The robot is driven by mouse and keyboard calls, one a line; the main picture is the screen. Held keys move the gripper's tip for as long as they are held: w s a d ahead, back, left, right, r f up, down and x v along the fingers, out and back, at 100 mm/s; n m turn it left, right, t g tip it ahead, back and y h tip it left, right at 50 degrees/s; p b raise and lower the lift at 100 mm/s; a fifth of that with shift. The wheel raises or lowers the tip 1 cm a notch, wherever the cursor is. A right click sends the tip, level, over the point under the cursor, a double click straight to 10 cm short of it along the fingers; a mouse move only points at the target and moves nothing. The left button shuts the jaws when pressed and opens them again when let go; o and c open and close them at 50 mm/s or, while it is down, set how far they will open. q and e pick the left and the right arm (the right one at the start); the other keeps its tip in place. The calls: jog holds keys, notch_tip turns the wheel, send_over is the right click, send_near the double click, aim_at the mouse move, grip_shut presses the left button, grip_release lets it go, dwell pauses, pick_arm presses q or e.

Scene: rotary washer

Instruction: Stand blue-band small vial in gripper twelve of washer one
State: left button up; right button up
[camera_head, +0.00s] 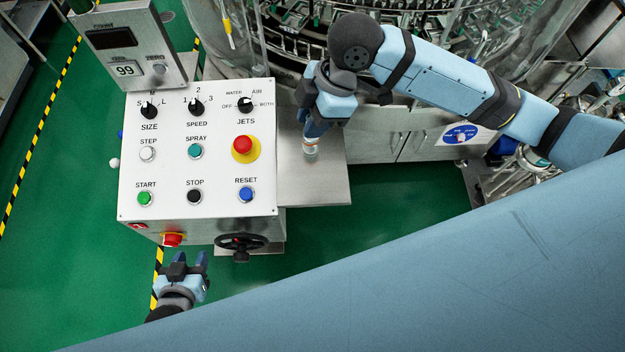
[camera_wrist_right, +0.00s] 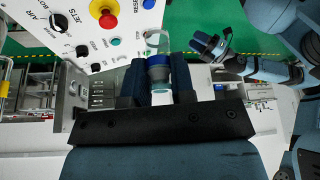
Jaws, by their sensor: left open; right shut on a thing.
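My right gripper (camera_head: 314,134) is shut on a small clear vial (camera_head: 310,150), held over the steel shelf beside the control panel. In the right wrist view the vial (camera_wrist_right: 158,66) sits between the two dark blue fingers (camera_wrist_right: 158,86) and shows a blue band. Its far end points away from the hand. My left gripper (camera_head: 190,262) is open and empty, low in front of the panel; it also shows in the right wrist view (camera_wrist_right: 208,46). The washer (camera_head: 285,45) is at the top, with a ring of metal grippers partly hidden by my right arm. Gripper twelve cannot be told apart.
The white control panel (camera_head: 170,175) has knobs, buttons and a red emergency stop (camera_head: 243,147). A black handwheel (camera_head: 241,242) sticks out of the panel's front. The steel shelf (camera_head: 320,188) is bare around the vial. Green floor lies in front.

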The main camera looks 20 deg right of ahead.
notch_tip(320, 180, down, 20)
jog(key=shift+r, duration=0.25)
jog(key=shift+f, duration=0.1)
jog(key=o, duration=0.9)
jog(key=v, duration=1.2)
jog(key=shift+d, duration=0.1)
